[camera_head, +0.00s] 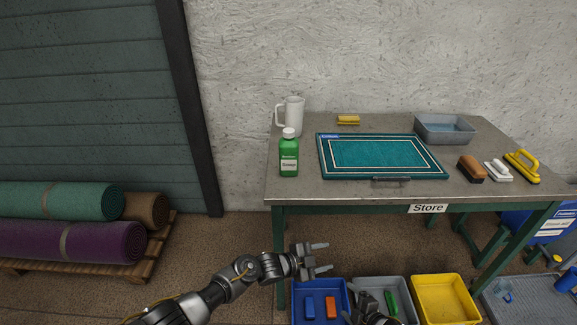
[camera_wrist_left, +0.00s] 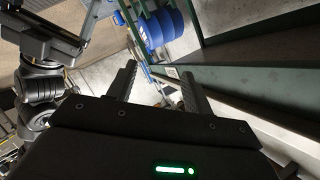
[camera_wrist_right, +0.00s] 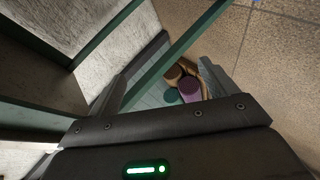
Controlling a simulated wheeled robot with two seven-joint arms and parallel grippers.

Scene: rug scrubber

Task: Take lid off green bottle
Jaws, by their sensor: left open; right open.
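The green bottle (camera_head: 289,158) stands upright at the left end of the table in the head view. Its white lid (camera_head: 289,132) is on top of it. My left gripper (camera_head: 318,259) is open and empty, in front of the table and below the height of its top, well apart from the bottle. The left wrist view shows its two spread fingers (camera_wrist_left: 160,85). My right gripper is low at the bottom edge of the head view, partly cut off, over the bins. The right wrist view shows its fingers (camera_wrist_right: 172,90) open with nothing between them.
On the table (camera_head: 300,190) are a white jug (camera_head: 293,112) close behind the bottle, a teal mat (camera_head: 380,156), a grey tray (camera_head: 444,129), a yellow sponge (camera_head: 348,120) and several brushes (camera_head: 472,169). Blue, grey and yellow bins (camera_head: 444,300) stand below. Rolled rugs (camera_head: 70,242) lie at left.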

